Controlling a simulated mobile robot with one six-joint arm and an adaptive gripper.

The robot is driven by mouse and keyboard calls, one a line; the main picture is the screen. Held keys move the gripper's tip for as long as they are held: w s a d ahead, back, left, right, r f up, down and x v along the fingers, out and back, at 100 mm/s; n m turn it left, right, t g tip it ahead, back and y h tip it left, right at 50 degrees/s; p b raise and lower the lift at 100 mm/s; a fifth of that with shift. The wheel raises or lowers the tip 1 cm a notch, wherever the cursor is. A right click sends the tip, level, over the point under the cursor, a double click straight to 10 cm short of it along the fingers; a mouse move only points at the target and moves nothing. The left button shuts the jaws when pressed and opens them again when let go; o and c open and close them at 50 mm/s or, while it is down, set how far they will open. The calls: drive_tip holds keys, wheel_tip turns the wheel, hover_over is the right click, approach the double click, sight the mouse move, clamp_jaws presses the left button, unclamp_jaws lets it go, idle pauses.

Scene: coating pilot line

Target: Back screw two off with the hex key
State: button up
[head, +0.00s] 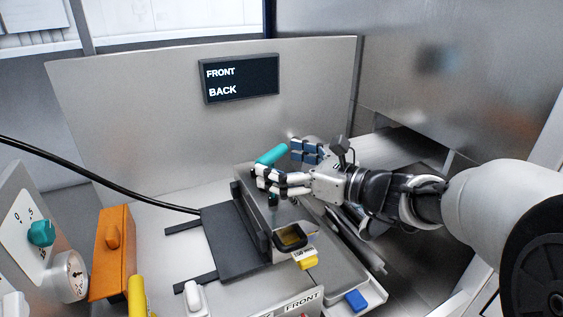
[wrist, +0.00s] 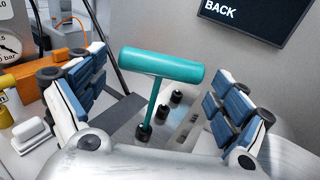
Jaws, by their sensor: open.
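The hex key has a teal T-handle (head: 271,155) and a thin teal shaft. In the wrist view the key (wrist: 160,65) stands nearly upright, its shaft reaching down to the nearest black screw (wrist: 144,132). Two more black screws, (wrist: 164,111) and (wrist: 176,96), stand in a row beyond it. I cannot tell which screw is numbered two, or how deep the tip sits. My gripper (head: 281,161) is open, its blue-padded fingers on either side of the handle with visible gaps in the wrist view (wrist: 158,88). In the head view my fingers hide part of the key.
A dark plate (head: 232,240) lies left of the key's fixture. A small dark tray with amber contents (head: 291,236) sits in front. A display (head: 240,79) reading FRONT and BACK hangs on the back panel. An orange box (head: 112,252) and gauge (head: 70,275) stand left.

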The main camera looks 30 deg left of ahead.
drive_tip(key=shift+o, duration=0.2)
drive_tip(key=shift+d, duration=0.1)
drive_tip(key=s+d, duration=0.1)
drive_tip(key=d, duration=1)
drive_tip(key=shift+s+d+r, duration=0.35)
drive_tip(key=shift+s+r, duration=0.05)
drive_tip(key=shift+r, duration=0.05)
drive_tip(key=s+d+f+n+g+h+b, duration=0.1)
drive_tip(key=s+d+f+n+h+b, duration=0.3)
drive_tip(key=s+f, duration=0.3)
drive_tip(key=s+d+f+n+g+h+b, duration=0.1)
drive_tip(key=s+d+f+n+h+b, duration=0.2)
drive_tip(key=s+f+n, duration=0.35)
drive_tip(key=s+d+f+n+t+h+b, duration=0.1)
drive_tip(key=s+d+f+n+h+b, duration=0.1)
drive_tip(key=d, duration=0.4)
drive_tip(key=s+d+f+n+t+h+b, duration=0.1)
drive_tip(key=s+d+f+n+h+b, duration=0.1)
drive_tip(key=d+f, duration=0.4)
drive_tip(key=s+d+f+n+t+h+b, duration=0.2)
drive_tip(key=s+d+f+n+h, duration=0.2)
drive_tip(key=d+n+h, duration=0.1)
drive_tip(key=shift+s+d+h, duration=0.25)
drive_tip(key=shift+d+h, duration=0.25)
drive_tip(key=shift+d, duration=0.75)
